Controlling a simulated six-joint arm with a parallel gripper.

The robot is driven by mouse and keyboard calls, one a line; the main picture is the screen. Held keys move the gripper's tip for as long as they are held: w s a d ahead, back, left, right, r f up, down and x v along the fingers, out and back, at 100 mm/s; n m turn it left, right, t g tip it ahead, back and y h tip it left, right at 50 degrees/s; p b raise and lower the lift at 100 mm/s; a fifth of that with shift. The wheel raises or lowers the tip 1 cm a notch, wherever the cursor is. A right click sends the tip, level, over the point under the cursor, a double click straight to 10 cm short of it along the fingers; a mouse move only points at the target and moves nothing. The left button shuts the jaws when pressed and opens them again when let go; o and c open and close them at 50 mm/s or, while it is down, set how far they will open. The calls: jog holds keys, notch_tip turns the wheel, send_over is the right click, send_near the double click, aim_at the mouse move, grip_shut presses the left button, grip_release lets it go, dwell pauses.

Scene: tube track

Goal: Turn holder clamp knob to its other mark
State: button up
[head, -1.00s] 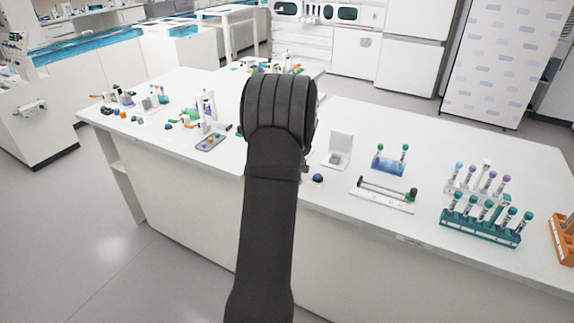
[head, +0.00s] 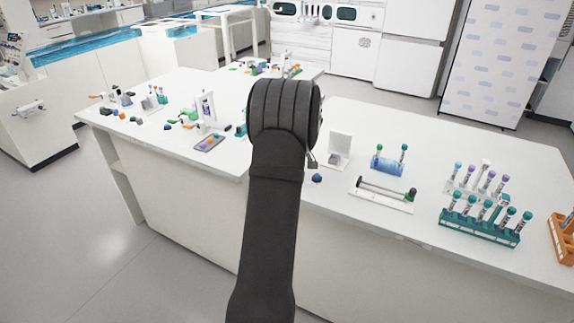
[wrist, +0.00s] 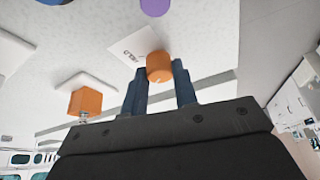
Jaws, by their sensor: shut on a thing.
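An orange cylindrical knob (wrist: 159,66) shows in the wrist view, between the two dark blue fingers of my gripper (wrist: 158,82). The fingers are shut on its sides. A white label plate (wrist: 128,50) with dark lettering lies beside the knob; the lettering is too small and turned to read surely. The knob's marks cannot be made out. In the head view my own dark arm hides the gripper and the knob.
An orange block (wrist: 85,101) by a white plate is left of my gripper in the wrist view. In the head view, a teal tube rack (head: 480,232), a blue tube holder (head: 388,166) and a white rail fixture (head: 380,199) stand right of my arm. Small parts lie left.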

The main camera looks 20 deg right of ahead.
jog(key=o, duration=1)
jog(key=v, duration=1.7)
jog(key=shift+r, duration=0.25)
jog(key=x, duration=1.7)
jog(key=shift+f, duration=0.25)
